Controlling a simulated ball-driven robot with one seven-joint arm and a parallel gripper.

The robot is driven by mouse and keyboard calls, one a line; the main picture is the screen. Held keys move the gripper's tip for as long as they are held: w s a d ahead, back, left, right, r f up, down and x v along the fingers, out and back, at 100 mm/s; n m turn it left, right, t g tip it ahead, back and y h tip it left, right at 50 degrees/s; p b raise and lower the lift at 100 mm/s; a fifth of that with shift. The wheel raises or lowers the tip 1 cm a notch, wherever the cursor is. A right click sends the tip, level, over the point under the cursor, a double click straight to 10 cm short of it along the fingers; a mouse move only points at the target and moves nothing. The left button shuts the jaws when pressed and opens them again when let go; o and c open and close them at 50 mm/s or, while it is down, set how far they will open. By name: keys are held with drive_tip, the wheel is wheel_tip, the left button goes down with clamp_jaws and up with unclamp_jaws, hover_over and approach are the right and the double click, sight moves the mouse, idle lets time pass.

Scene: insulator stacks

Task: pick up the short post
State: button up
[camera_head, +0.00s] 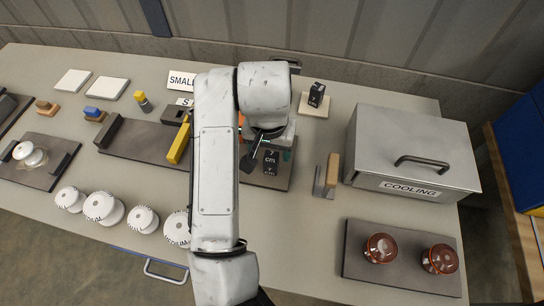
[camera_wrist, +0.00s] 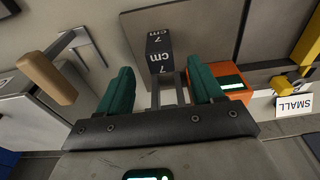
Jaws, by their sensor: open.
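A black post marked "7 cm" (camera_head: 271,161) stands on the right end of the long dark mat, beside my arm. In the wrist view the same post (camera_wrist: 160,48) lies ahead, roughly centred between my two green fingers. My gripper (camera_wrist: 160,75) is open, with a gap visible on both sides of the post. I cannot tell how far the fingertips reach down beside it. In the head view my arm hides most of the gripper.
An orange device (camera_wrist: 234,86) sits close to my right finger in the wrist view. A wooden-handled tool (camera_head: 332,170) stands right of the post, before the grey COOLING box (camera_head: 412,150). White discs (camera_head: 104,207) line the front edge. Brown insulators (camera_head: 380,248) sit on a front-right mat.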

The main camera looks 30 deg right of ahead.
sight(271, 156)
drive_tip(key=shift+w+d+f+p, duration=0.1)
drive_tip(key=shift+f+p, duration=0.1)
drive_tip(key=shift+f, duration=1)
drive_tip(key=shift+w+d+f+p, duration=0.15)
drive_tip(key=shift+f+p, duration=0.1)
drive_tip(key=shift+f, duration=0.9)
drive_tip(key=shift+w+d+f+p, duration=0.1)
drive_tip(key=shift+f+p, duration=0.1)
drive_tip(key=shift+f, duration=1)
clamp_jaws()
drive_tip(key=shift+r, duration=0.1)
